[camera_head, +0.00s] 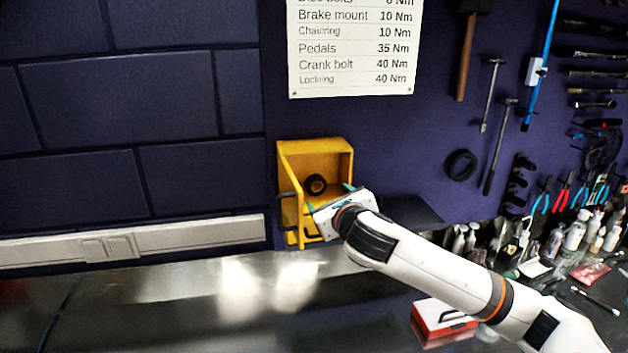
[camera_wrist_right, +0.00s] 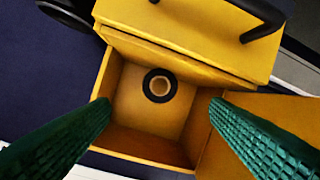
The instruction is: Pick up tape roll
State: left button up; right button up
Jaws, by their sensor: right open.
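The tape roll (camera_head: 316,184), black with a tan core, is inside an open yellow box (camera_head: 322,146) against the wall. In the right wrist view the tape roll (camera_wrist_right: 148,87) is against the inside of the yellow box (camera_wrist_right: 103,82), between my fingers in the picture. My right gripper (camera_head: 330,199) is at the front of the box, its green fingers spread apart. In the right wrist view the open right gripper (camera_wrist_right: 160,106) has nothing between its fingertips but the view of the box and roll. The left gripper is not in view.
A yellow panel with a black handle (camera_wrist_right: 262,22) stands beside the box opening. A metal bench top (camera_head: 200,300) runs below, largely clear at left. A red and white box (camera_head: 440,318) lies under my right arm. Bottles and tools crowd the right.

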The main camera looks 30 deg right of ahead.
aim_at(318, 199)
jog(key=p+x, duration=0.1)
jog(key=x, duration=0.2)
jog(key=shift+w+r, duration=0.1)
jog(key=shift+r, duration=0.05)
jog(key=shift+w+f, duration=0.25)
jog(key=shift+w, duration=0.35)
jog(key=p+x, duration=0.3)
jog(key=shift+w+d+r, duration=0.1)
jog(key=shift+w+r, duration=0.15)
jog(key=shift+w, duration=0.2)
jog(key=shift+w+d+f, duration=0.1)
jog(key=shift+w+f, duration=0.2)
jog(key=shift+w, duration=0.25)
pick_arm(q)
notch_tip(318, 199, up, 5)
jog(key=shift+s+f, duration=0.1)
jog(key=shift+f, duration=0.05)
pick_arm(e)
jog(key=shift+c, duration=0.4)
jog(key=shift+s, duration=0.1)
jog(key=c, duration=0.3)
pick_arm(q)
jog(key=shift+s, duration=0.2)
pick_arm(e)
jog(key=c, duration=0.7)
jog(key=shift+r, duration=0.15)
